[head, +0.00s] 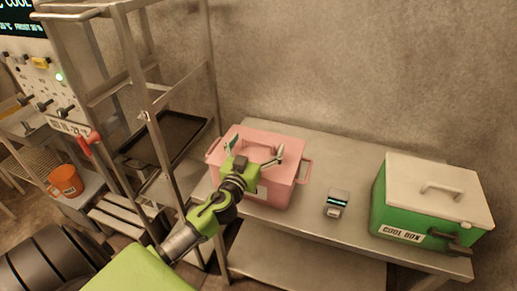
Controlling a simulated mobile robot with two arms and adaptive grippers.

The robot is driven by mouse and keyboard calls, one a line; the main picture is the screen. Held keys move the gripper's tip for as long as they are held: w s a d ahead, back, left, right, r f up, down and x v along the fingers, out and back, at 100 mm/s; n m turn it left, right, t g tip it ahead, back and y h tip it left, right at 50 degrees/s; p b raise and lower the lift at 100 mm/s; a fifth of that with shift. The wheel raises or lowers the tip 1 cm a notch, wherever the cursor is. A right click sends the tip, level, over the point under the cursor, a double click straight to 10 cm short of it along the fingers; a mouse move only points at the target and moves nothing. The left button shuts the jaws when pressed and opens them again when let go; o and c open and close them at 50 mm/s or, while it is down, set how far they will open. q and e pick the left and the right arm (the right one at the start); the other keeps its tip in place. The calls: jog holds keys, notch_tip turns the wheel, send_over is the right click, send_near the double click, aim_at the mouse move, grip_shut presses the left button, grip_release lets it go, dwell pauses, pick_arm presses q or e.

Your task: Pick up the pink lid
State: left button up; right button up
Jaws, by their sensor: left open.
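The pink lid (293,143) sits on the pink box (288,193), which stands on the left part of the metal table. A raised handle shows on the lid's top. My left gripper (256,151) is over the lid, with its fingers spread on either side of the handle area. It is open and holds nothing. The gripper hides part of the lid and the box front. I cannot tell whether the fingers touch the lid. My right gripper is not in view.
A green cool box (404,209) with a pale lid stands at the table's right end. A small grey device (337,202) lies between the boxes on the table (310,228). A metal rack (172,171) with a dark tray stands close on the left. An orange bucket (66,181) is farther left.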

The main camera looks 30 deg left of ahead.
pick_arm(q)
jog(key=shift+w+a, duration=0.1)
jog(key=shift+w, duration=0.2)
jog(key=shift+s, duration=0.1)
jog(key=c, duration=1.3)
jog(key=shift+o, duration=0.2)
jog(key=shift+r, duration=0.15)
